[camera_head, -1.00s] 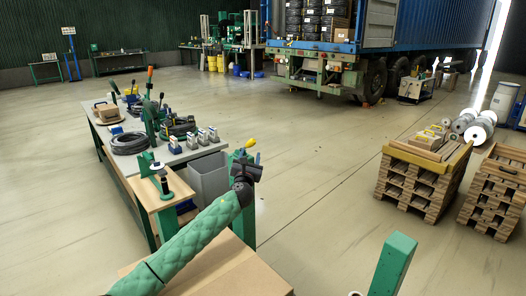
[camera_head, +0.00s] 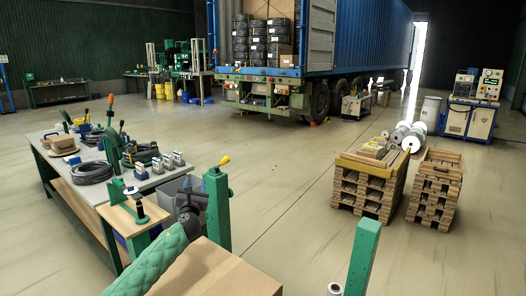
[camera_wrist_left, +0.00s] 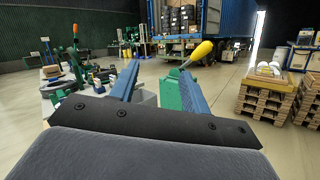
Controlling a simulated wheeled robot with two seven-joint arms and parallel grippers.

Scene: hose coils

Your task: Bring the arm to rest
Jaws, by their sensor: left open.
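My left arm, in a green quilted sleeve, comes in from the bottom left of the head view. Its dark left gripper (camera_head: 190,203) is low beside a green post (camera_head: 217,208) with a yellow knob (camera_head: 224,160), and partly hard to make out. In the left wrist view the two blue fingers (camera_wrist_left: 158,80) stand apart with nothing between them. The yellow knob (camera_wrist_left: 200,52) shows beside the right finger there. My right gripper is not in view.
A workbench (camera_head: 62,178) with a hose coil (camera_head: 91,172) and tools stands at left. A cardboard box (camera_head: 222,272) is at the bottom. Another green post (camera_head: 362,262) stands right of it. Pallets (camera_head: 366,194) stand at right. The floor between is clear.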

